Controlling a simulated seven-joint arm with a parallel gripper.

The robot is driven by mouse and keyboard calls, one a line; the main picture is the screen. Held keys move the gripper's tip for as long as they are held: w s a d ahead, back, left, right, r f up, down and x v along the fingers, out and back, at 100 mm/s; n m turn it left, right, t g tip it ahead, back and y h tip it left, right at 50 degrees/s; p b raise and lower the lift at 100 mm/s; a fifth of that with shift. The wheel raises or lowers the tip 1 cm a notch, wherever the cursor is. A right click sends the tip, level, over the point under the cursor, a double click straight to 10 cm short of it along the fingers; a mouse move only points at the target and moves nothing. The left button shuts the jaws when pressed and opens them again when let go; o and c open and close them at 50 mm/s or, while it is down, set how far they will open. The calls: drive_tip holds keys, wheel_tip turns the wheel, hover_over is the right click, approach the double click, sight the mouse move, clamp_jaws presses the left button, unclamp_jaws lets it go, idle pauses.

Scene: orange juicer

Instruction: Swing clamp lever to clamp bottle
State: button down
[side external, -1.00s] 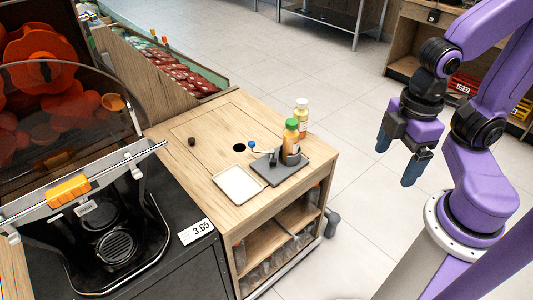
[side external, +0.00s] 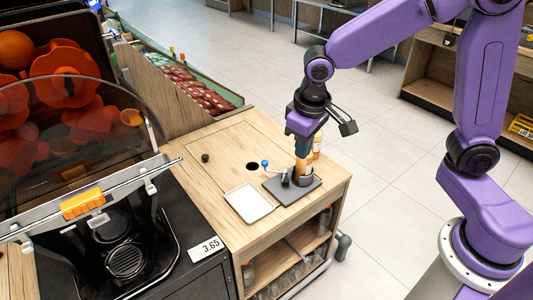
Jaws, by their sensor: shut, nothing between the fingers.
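The dark grey clamp plate (side external: 276,188) lies on the wooden cabinet top. The clamp's lever ends in a blue knob (side external: 265,163), which points to the left, away from the bottle. The orange bottle (side external: 303,170) stands upright in the clamp's dark holder; my gripper hides its top. My gripper (side external: 302,152) points down over the bottle, its fingers shut and empty. Whether it touches the bottle cannot be told. The knob is to the left of my fingers and apart from them.
A second bottle (side external: 317,146) stands just behind the clamped-side bottle, partly hidden. A white tray (side external: 248,203) lies left of the plate. The cabinet top has a round hole (side external: 252,167) and a dark knob (side external: 205,158). The orange juicer (side external: 85,205) stands at the left.

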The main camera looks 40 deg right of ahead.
drive_tip(key=w+f+m, duration=0.3)
drive_tip(key=w+m, duration=0.1)
drive_tip(key=w, duration=0.7)
drive_tip(key=w+d+f+m+h, duration=0.1)
drive_tip(key=w+d+f+m, duration=0.4)
drive_tip(key=w, duration=0.3)
drive_tip(key=w+d+f+m+h, duration=0.1)
drive_tip(key=w+d+f+m, duration=0.4)
drive_tip(key=w, duration=0.3)
drive_tip(key=shift+d+f+m+t+h, duration=0.3)
drive_tip(key=shift+d+f, duration=0.2)
drive_tip(key=shift+f, duration=0.3)
wheel_tip(320, 180, down, 10)
drive_tip(key=shift+s+a, duration=0.2)
drive_tip(key=shift+a, duration=0.1)
drive_tip(key=shift+r, duration=0.1)
